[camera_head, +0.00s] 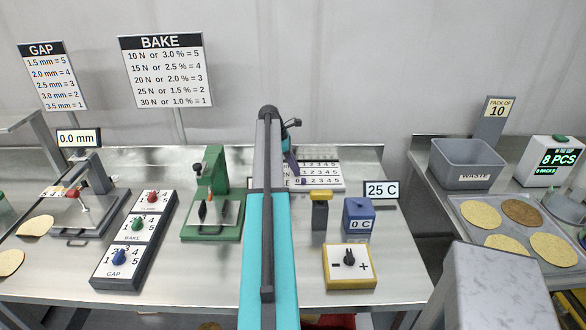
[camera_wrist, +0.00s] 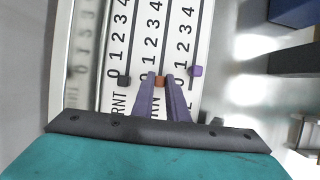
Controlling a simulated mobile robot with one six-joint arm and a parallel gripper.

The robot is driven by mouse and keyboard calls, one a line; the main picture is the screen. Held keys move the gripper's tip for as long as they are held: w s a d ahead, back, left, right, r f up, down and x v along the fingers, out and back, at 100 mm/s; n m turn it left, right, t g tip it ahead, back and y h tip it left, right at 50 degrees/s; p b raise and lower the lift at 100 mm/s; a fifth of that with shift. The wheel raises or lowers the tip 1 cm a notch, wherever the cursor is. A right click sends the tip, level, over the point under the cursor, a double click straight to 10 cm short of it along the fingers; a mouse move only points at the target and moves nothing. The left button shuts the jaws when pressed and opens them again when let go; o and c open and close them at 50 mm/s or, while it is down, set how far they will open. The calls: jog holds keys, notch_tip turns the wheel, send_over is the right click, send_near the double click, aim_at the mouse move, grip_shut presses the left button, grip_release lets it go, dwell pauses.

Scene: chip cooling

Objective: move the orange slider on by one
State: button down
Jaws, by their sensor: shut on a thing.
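The orange slider (camera_wrist: 159,81) shows in the wrist view on the middle scale of the white slider board (camera_wrist: 208,25), close to the 0 end. My gripper (camera_wrist: 159,77) has its two purple fingers shut on it, one on each side. A dark slider (camera_wrist: 124,80) sits on the scale to the left, near its 0. In the head view the board (camera_head: 328,169) stands at the back of the table, partly behind my arm, which hides the orange slider.
A green press (camera_head: 212,200) and a knob panel (camera_head: 135,240) stand left of my arm. A blue block reading 0 C (camera_head: 360,215), a yellow-topped post (camera_head: 320,208) and a plus-minus dial box (camera_head: 349,268) stand right. A waste bin (camera_head: 468,163) is farther right.

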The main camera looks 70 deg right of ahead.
jog(key=shift+s+d, duration=0.25)
jog(key=shift+s, duration=0.35)
jog(key=shift+s+d, duration=0.2)
jog(key=shift+s, duration=0.4)
jog(key=c, duration=1.7)
grip_release()
jog(key=shift+w+r, duration=0.1)
jog(key=b+v, duration=0.3)
jog(key=v, duration=1)
jog(key=shift+w+a+r, duration=0.1)
jog(key=shift+r, duration=0.2)
